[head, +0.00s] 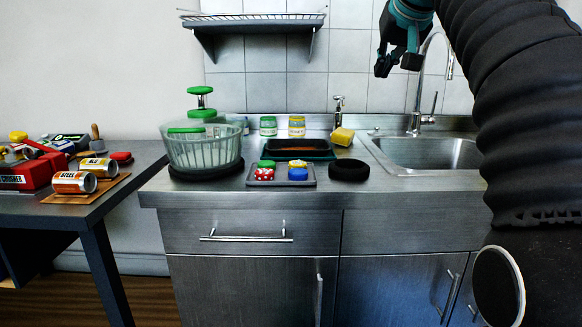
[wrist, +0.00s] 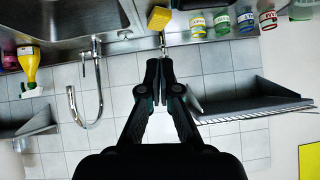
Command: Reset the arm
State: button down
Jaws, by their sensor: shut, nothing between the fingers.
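My gripper (head: 388,62) is at the top right of the head view, raised well above the counter in front of the tiled wall, near the faucet. In the wrist view my gripper (wrist: 160,64) has its two dark fingers together at the tips, with nothing between them. It touches nothing. My black ribbed arm fills the right side of the head view and hides part of the sink area.
The steel counter holds a salad spinner (head: 205,150), a grey tray (head: 306,183) with several small lids, a dark tray (head: 285,150), a black round pad (head: 349,171), a yellow sponge (head: 342,136) and jars (head: 297,126). A wall shelf (head: 258,27) and faucet (head: 417,90) are near.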

jog(key=s+f+g, duration=0.1)
jog(key=s+f, duration=0.8)
jog(key=f, duration=0.5)
jog(key=s+a+f+g, duration=0.1)
jog(key=s+f, duration=0.9)
jog(key=f, duration=0.4)
jog(key=s+f+g, duration=0.2)
jog(key=s+f, duration=0.8)
jog(key=f, duration=0.4)
jog(key=shift+a+n+h, duration=0.3)
jog(key=shift+a+h, duration=0.05)
jog(key=shift+h, duration=0.05)
jog(key=shift+s+r, duration=0.2)
jog(key=shift+s, duration=0.05)
